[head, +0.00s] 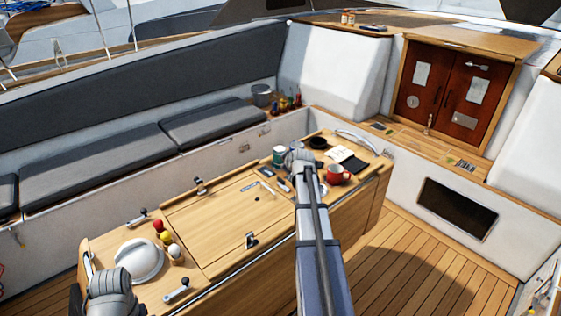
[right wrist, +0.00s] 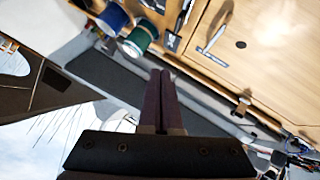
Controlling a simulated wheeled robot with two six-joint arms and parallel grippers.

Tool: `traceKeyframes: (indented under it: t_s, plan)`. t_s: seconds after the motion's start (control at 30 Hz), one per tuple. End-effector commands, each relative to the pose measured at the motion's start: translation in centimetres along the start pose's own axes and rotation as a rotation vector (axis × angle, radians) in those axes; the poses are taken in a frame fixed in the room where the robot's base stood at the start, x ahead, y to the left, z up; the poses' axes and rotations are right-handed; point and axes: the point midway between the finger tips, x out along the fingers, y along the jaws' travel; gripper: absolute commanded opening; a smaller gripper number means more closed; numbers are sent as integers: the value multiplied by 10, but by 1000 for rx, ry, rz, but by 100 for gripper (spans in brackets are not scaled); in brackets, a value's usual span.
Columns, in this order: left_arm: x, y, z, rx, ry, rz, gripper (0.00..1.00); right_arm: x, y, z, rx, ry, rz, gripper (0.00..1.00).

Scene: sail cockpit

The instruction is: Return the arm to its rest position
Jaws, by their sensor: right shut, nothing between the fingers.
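My right arm (head: 312,235) reaches from the bottom of the head view over the wooden cockpit table. Its wrist is above the table, between a green cylinder (head: 279,156) and a red mug (head: 338,174), and hides the fingers there. In the right wrist view my right gripper (right wrist: 161,72) has its two dark fingers together with nothing between them. The fingers are apart from the table (right wrist: 262,75) in that picture. A grey joint of my left arm (head: 110,284) shows at the bottom left; its gripper fingers do not show.
Blue (right wrist: 113,18) and green (right wrist: 140,38) cylinders are near the right fingers. Cushioned benches (head: 90,165) lie behind; the deck (head: 420,250) is clear.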

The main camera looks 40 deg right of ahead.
Motion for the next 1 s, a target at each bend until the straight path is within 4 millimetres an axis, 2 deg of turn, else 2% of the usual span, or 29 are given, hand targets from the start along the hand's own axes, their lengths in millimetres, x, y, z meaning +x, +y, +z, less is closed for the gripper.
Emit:
traceKeyframes:
  t_s: [0.07,0.4,0.47,0.53,0.57,0.67,0.7,0.77,0.8,0.9,1.0]
  plan:
    - [-4,0,0,-1,0,0,100,-5,1,0,1,0,0,0]
    - [-3,0,0,-1,0,0,100,-4,0,0,0,-1,-3,0]
    - [-3,0,0,-1,0,0,100,-5,-8,-2,3,-3,-15,0]
    - [-3,0,0,-1,0,0,100,-9,-29,-7,14,-13,-49,0]
    - [-3,0,0,-1,0,0,100,-11,-44,-10,21,-21,-72,0]
    - [-3,0,0,-1,0,0,100,-24,-105,-21,57,-64,-168,0]
    - [-3,0,0,-1,0,0,100,-32,-134,-24,74,-91,-212,0]
    - [-3,0,0,-1,0,0,100,-46,-176,-27,98,-141,-274,0]
    - [-3,0,0,-1,0,0,100,-57,-204,-27,115,-178,-312,0]
    - [-3,0,0,-1,0,0,100,-89,-270,-22,151,-286,-391,0]
    - [-3,0,0,-1,0,0,100,-127,-327,-11,181,-408,-443,0]
